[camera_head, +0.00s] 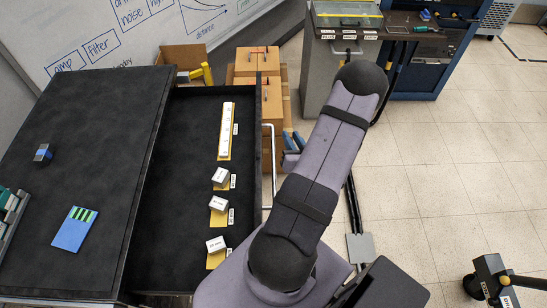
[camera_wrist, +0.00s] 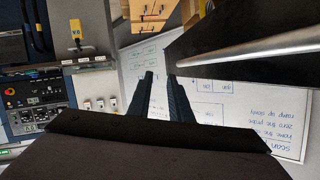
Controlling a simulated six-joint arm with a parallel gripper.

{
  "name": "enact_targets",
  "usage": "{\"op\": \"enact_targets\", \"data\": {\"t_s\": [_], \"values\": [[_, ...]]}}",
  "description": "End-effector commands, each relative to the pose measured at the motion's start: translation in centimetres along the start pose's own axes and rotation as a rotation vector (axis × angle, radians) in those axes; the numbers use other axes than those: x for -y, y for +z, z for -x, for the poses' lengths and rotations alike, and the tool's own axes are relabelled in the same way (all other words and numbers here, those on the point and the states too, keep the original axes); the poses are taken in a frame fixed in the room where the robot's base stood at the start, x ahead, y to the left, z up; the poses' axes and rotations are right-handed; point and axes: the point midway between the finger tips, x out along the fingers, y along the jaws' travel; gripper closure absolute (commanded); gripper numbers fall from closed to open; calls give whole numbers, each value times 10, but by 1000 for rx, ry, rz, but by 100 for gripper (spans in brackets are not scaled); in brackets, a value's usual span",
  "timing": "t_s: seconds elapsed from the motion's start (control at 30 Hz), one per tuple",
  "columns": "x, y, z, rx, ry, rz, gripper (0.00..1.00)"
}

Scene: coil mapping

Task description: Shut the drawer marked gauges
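A wide black drawer (camera_head: 186,118) stands pulled out to the right of the dark cabinet top in the head view. In it lie a long white block and several small white blocks on yellow pads with small labels. No gauges marking is readable on the drawer front. Its silver bar handle (camera_head: 273,168) runs along the right side; in the wrist view the handle (camera_wrist: 250,50) crosses the upper right. My gripper (camera_wrist: 161,75) is open and empty, fingers apart, with the handle beside the right finger, not between them. In the head view my arm largely hides the gripper.
The cabinet top (camera_head: 95,150) holds a blue block (camera_head: 43,153) and a blue-green card (camera_head: 74,229). Cardboard boxes (camera_head: 257,62) stand behind the drawer's far end. A grey cabinet (camera_head: 330,75) stands at the back. Tiled floor (camera_head: 440,180) is open to the right.

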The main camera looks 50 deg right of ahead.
Motion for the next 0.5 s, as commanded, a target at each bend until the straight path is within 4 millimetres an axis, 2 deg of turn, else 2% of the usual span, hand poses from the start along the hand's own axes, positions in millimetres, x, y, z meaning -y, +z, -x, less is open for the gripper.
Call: {"op": "enact_targets", "data": {"t_s": [0.03,0.2,0.5], "values": [[-3,10,15,13,-1,-79,82],[3,40,48,8,-32,-304,82],[27,58,90,-55,-83,-631,82]]}}
